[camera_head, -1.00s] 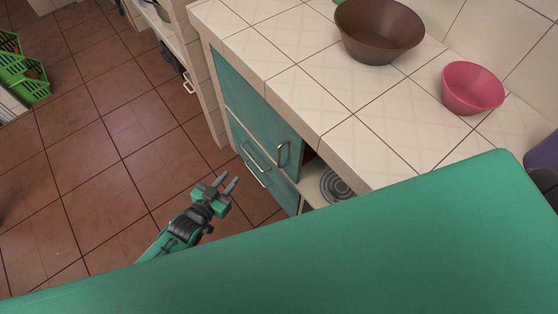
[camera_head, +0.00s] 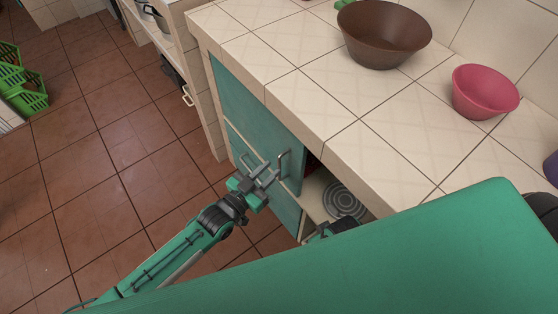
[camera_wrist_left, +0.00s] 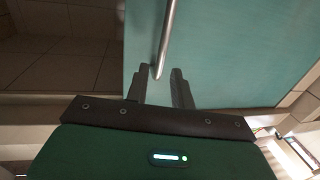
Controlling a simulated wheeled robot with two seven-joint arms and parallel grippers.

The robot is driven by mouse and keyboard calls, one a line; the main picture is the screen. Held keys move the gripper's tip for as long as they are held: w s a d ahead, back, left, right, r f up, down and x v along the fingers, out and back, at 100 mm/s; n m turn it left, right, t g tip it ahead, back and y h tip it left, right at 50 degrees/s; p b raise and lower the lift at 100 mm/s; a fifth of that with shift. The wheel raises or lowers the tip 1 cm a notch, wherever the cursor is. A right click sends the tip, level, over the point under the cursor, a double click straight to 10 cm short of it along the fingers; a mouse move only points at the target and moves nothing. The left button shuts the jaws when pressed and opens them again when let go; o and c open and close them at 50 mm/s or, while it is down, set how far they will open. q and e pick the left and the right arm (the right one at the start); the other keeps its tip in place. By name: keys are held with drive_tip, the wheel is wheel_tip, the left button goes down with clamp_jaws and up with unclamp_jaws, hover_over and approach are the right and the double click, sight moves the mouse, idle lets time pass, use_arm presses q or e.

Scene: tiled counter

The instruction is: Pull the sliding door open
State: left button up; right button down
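The teal sliding door (camera_head: 240,100) is the front panel under the tiled counter, with a metal bar handle (camera_head: 284,163) near its right edge. My left gripper (camera_head: 268,172) is at the front of the cabinet, close to the handles. In the left wrist view, the gripper (camera_wrist_left: 160,80) is open, with its two fingers pointing at a teal panel (camera_wrist_left: 225,50). The end of a metal bar handle (camera_wrist_left: 167,35) shows between the fingertips; I cannot tell whether they touch it. A second handle is partly hidden behind the gripper.
Right of the door is an open gap with a shelf holding a grey ringed object (camera_head: 343,201). A brown bowl (camera_head: 384,35) and a pink bowl (camera_head: 484,91) stand on the counter (camera_head: 310,100). Green crates (camera_head: 22,88) sit far left; the floor (camera_head: 100,180) between is clear.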

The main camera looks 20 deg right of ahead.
use_arm(q)
drive_tip(key=x, duration=0.4)
drive_tip(key=shift+w+d, duration=0.2)
drive_tip(key=shift+d, duration=0.15)
clamp_jaws()
